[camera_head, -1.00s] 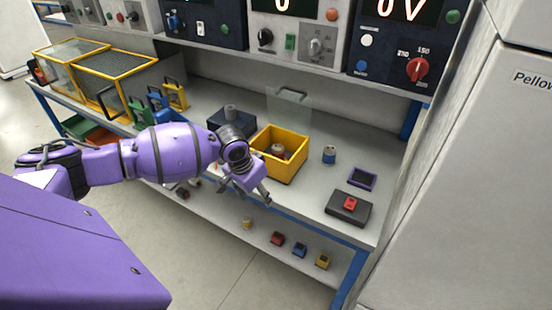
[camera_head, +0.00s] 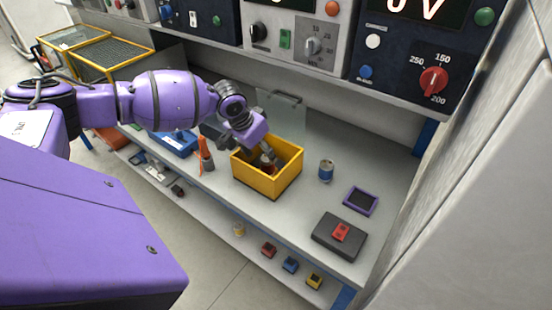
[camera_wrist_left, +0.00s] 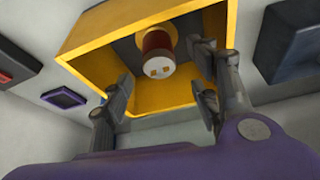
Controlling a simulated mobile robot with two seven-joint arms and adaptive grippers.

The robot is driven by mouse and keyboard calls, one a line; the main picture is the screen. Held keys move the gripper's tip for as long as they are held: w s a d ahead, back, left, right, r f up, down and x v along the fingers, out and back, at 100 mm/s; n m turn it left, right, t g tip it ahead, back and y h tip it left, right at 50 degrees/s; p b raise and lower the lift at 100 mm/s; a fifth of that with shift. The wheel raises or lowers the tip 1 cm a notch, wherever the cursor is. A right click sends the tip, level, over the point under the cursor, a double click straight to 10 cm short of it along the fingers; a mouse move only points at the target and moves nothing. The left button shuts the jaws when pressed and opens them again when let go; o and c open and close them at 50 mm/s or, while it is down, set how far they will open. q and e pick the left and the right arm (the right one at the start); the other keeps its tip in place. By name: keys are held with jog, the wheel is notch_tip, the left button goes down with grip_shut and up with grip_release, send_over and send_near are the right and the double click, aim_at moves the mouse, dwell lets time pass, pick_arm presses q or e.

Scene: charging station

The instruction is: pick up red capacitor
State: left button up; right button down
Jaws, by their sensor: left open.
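The red capacitor (camera_wrist_left: 156,42), a dark red cylinder with a white end face, is inside the yellow box (camera_wrist_left: 100,38). In the head view the yellow box (camera_head: 265,183) stands on the workbench, and the capacitor is mostly hidden by my gripper. My left gripper (camera_head: 272,158) reaches down over the box opening. In the left wrist view its open fingers (camera_wrist_left: 160,75) are spread to both sides of the capacitor's white end. They look empty, and I cannot tell whether they touch it.
A blue capacitor (camera_head: 326,171) stands right of the box. A purple-framed pad (camera_head: 360,201) and a dark block with a red piece (camera_head: 341,232) lie farther right. An orange tool (camera_head: 205,154) is left of the box. Instrument panels rise behind. Small blocks sit on the lower shelf (camera_head: 215,215).

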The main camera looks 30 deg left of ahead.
aim_at(265, 160)
pick_arm(q)
jog(key=shift+a+f, duration=0.15)
jog(key=shift+f, duration=0.25)
jog(key=shift+s+f, duration=0.2)
jog(key=shift+f, duration=0.4)
jog(key=x, duration=0.5)
jog(key=shift+w+d+f, duration=0.15)
jog(key=shift+w+d, duration=0.1)
jog(key=c, duration=1.2)
jog(key=shift+c, duration=0.2)
